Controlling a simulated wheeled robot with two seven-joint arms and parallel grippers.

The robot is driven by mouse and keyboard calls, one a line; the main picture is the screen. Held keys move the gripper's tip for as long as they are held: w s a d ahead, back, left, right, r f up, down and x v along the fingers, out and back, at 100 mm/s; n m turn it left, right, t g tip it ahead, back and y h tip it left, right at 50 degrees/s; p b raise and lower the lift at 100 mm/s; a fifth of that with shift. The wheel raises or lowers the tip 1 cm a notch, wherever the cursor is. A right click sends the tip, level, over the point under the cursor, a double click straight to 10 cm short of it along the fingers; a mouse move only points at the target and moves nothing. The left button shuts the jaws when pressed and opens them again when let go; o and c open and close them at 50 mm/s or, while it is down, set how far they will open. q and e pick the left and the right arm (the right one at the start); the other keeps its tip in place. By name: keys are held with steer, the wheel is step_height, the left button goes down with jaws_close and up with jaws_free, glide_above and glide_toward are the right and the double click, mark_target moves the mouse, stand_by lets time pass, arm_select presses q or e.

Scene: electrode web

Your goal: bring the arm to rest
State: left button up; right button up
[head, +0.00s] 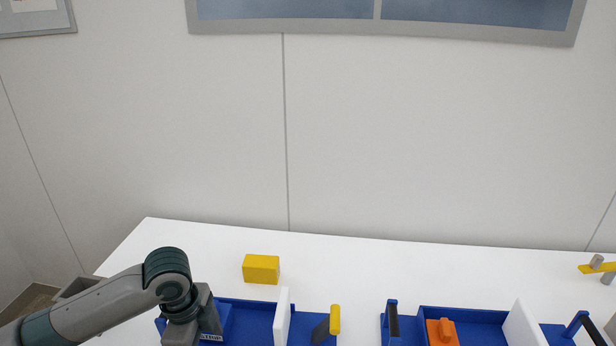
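My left arm comes in from the lower left and bends down at the wrist. My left gripper (195,325) points down at the left end of the left blue tray (252,309). Its fingertips are cut off by the bottom edge of the picture, so I cannot see whether it is open or holds anything. My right gripper and arm are not in view.
A yellow block (261,269) lies on the white table (350,265) behind the left tray. A right blue tray (470,314) holds an orange piece (441,332). The table's back strip is mostly clear.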

arm_select(q)
steer(key=s+d+f+n+t+h, duration=0.2)
steer(key=s+d+f+n+h, duration=0.1)
steer(key=s+d+f+n, duration=0.55)
steer(key=s+a+f+n+t+y, duration=0.1)
steer(key=s+a+f+n+y, duration=0.15)
steer(key=s+a+n, duration=0.4)
steer(key=s+a+f+n+y, duration=0.15)
steer(key=s+a+f, duration=0.25)
steer(key=s, duration=0.5)
step_height(320, 180, down, 29)
steer(key=g+b, duration=0.1)
steer(key=s+a+f+g+b, duration=0.1)
steer(key=s+a+f, duration=0.2)
steer(key=s+f, duration=1.6)
steer(key=shift+s+f+g+b, duration=0.15)
steer(key=shift+f+g+b, duration=0.15)
steer(key=shift+f, duration=0.1)
